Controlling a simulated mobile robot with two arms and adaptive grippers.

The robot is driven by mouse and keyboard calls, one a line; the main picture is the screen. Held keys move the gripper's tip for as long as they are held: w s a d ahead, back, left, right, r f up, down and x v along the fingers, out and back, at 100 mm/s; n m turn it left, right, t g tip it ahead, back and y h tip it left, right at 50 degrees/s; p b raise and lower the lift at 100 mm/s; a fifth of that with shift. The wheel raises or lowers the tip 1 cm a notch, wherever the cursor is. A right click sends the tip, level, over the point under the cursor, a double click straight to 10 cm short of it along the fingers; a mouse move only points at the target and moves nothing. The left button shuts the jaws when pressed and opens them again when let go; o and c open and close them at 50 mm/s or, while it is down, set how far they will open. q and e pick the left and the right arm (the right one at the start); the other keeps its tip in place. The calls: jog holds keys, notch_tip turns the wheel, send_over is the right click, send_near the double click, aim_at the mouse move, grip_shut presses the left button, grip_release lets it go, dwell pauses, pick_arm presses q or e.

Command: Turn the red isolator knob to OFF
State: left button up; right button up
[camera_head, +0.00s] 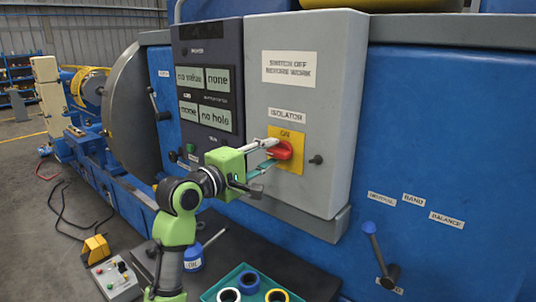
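The red isolator knob (284,151) sits on a yellow plate (293,165) on the front of the grey cabinet, under an ISOLATOR label (287,116). A word above the knob on the plate is too small to read surely. My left gripper (270,154) reaches in from the left with its fingers apart, one above the other, their tips at the knob. I cannot tell whether they press on it. The knob's left side is partly hidden by the fingers. My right gripper is not in view.
The grey cabinet (337,100) carries a SWITCH OFF BEFORE WORK sign (289,69) and a small dark latch (316,160) right of the knob. A dark display panel (207,50) stands left of it. Below are a teal tray (225,279) with rings and a blue-handled lever (375,245).

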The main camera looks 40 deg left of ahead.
pick_arm(q)
jog(key=s, duration=1.2)
jog(key=shift+a, duration=0.45)
